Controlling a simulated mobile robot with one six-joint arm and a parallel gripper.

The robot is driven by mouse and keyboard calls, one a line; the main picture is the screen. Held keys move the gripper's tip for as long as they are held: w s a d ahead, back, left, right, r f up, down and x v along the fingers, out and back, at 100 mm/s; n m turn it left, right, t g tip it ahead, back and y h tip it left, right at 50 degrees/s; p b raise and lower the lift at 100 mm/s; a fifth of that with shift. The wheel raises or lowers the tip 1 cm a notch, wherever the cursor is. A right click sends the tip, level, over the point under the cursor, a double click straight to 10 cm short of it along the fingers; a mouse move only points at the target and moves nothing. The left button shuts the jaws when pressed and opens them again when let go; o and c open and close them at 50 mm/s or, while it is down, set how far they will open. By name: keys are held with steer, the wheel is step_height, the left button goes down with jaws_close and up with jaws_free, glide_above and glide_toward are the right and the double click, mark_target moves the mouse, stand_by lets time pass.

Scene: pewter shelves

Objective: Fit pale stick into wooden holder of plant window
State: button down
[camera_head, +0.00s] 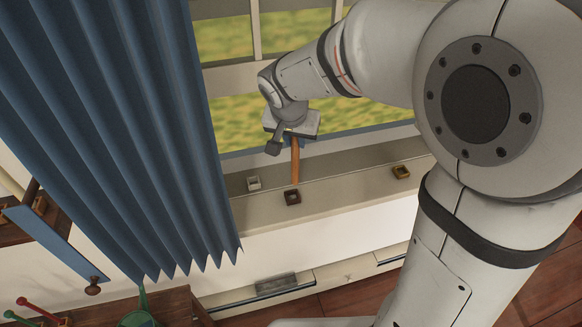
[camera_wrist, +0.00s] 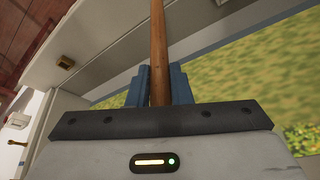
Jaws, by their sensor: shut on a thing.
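My gripper (camera_head: 293,139) is above the window sill, its blue fingers shut on an orange-brown wooden stick (camera_head: 295,160). The stick hangs roughly upright, its lower end close to a small dark brown square holder (camera_head: 292,197); I cannot tell whether they touch. In the wrist view the stick (camera_wrist: 159,45) runs up between the fingers (camera_wrist: 158,88) and out of the top edge. A white holder (camera_head: 253,183) sits left of the dark one. No clearly pale stick shows.
The sill (camera_head: 345,185) is clear between the dark and golden-brown holders. A blue curtain (camera_head: 120,120) hangs at the left, near the white holder. The window (camera_head: 350,112) is behind. Red-knobbed and green items (camera_head: 36,309) lie at lower left.

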mark_target(292, 160)
steer(key=f, duration=0.3)
steer(key=shift+a, duration=0.25)
steer(key=shift+s+f, duration=0.15)
steer(key=shift+f, duration=1.6)
steer(key=c, duration=1.3)
jaws_free()
steer(key=v, duration=1.2)
steer(key=s+d+f+n+g+y, duration=0.1)
steer(key=s+d+f+n, duration=0.1)
steer(key=s+d, duration=1.3)
steer(key=shift+d+f+n, duration=0.3)
steer(key=shift+d+n, duration=0.05)
steer(key=shift+n, duration=0.15)
